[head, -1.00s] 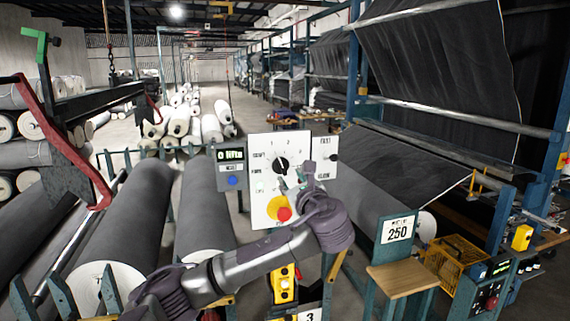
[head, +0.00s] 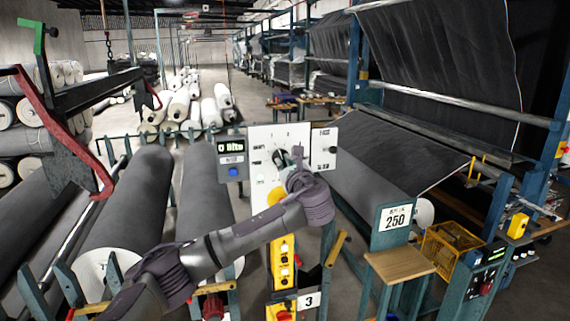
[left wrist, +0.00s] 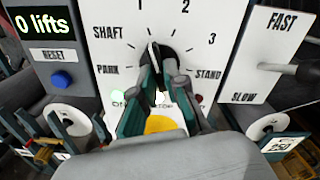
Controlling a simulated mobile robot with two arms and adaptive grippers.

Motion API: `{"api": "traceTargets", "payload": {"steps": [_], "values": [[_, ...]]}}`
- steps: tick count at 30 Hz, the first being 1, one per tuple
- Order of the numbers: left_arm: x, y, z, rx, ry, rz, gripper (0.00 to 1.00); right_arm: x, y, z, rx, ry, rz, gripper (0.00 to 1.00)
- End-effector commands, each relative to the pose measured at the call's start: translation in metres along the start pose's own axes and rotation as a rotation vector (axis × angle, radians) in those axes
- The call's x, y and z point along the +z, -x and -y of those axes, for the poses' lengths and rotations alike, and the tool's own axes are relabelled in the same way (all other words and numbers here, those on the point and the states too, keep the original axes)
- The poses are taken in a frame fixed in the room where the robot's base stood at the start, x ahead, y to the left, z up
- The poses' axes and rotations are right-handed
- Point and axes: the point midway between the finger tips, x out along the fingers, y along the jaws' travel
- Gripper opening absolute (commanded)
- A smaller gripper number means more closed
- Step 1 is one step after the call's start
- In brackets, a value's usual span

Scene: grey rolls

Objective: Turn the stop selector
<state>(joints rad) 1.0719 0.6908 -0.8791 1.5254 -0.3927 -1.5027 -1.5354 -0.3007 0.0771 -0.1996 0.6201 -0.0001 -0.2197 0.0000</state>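The selector is a black knob with a pale pointer line (left wrist: 152,50) on a white panel (left wrist: 112,15), marked PARK, SHAFT, 1, 2, 3 and STAND. Its pointer leans a little left of upright, between SHAFT and 1. The knob is partly hidden in the head view (head: 281,155). My left gripper (left wrist: 161,72) has its two fingers parted, one on each side of the knob's lower part; I cannot tell whether they touch it. The gripper also shows in the head view (head: 295,172), in front of the panel. My right gripper is not in view.
A "0 lifts" display (left wrist: 43,24) with a blue reset button (left wrist: 62,79) stands left of the panel. A FAST/SLOW lever (left wrist: 290,68) is at the right. A yellow round base (left wrist: 162,124) lies below the knob, partly behind my fingers. Grey rolls (head: 208,200) lie on the left.

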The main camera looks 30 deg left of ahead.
Motion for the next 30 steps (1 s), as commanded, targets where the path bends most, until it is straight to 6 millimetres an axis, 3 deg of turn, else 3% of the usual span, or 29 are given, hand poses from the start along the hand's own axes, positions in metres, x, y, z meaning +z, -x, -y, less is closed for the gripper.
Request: {"api": "traceTargets", "payload": {"steps": [14,30], "values": [[-0.003,0.001,0.0,0.0,0.066,-0.002,0.0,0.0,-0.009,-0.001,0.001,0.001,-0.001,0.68],[-0.004,0.001,0.0,0.0,0.467,-0.002,0.0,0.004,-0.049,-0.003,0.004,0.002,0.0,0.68]]}}
